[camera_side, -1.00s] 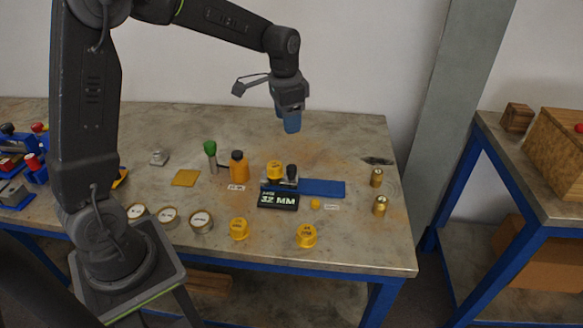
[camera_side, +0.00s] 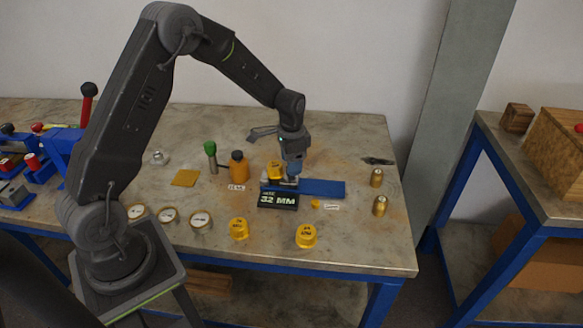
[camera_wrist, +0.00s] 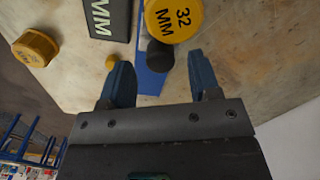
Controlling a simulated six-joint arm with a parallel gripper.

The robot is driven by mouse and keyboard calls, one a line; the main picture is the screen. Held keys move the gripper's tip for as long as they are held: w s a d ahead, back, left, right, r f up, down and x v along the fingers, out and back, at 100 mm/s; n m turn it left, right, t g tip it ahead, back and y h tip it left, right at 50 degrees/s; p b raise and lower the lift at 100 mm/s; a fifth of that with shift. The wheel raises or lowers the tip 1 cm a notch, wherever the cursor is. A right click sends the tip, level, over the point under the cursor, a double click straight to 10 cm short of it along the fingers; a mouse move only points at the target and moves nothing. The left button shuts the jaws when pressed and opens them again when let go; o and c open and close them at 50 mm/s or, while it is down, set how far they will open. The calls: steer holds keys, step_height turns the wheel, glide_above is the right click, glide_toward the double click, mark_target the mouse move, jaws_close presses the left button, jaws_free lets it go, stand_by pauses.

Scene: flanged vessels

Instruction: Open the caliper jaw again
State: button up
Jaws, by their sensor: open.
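The caliper is a blue bar (camera_side: 322,188) on the table with a black display (camera_side: 278,201) reading 32 MM. A yellow cap (camera_side: 274,169) marked 32 MM sits at the caliper's jaws; it also shows in the wrist view (camera_wrist: 173,22). A dark round knob (camera_wrist: 160,55) stands just beside the cap. My gripper (camera_side: 292,178) is low over the caliper and hides the knob in the side view. In the wrist view my gripper (camera_wrist: 160,78) is open, its blue fingers on either side of the knob's line. I cannot tell whether they touch it.
Two yellow caps (camera_side: 239,228) (camera_side: 306,236) stand near the front edge. An orange bottle (camera_side: 237,167) and a green-topped tool (camera_side: 211,155) stand to the left. Two brass pieces (camera_side: 376,177) (camera_side: 380,205) are at right.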

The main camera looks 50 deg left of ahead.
steer(key=shift+f, duration=1.25)
steer(key=shift+c, duration=0.4)
steer(key=shift+w+d, duration=0.1)
jaws_close()
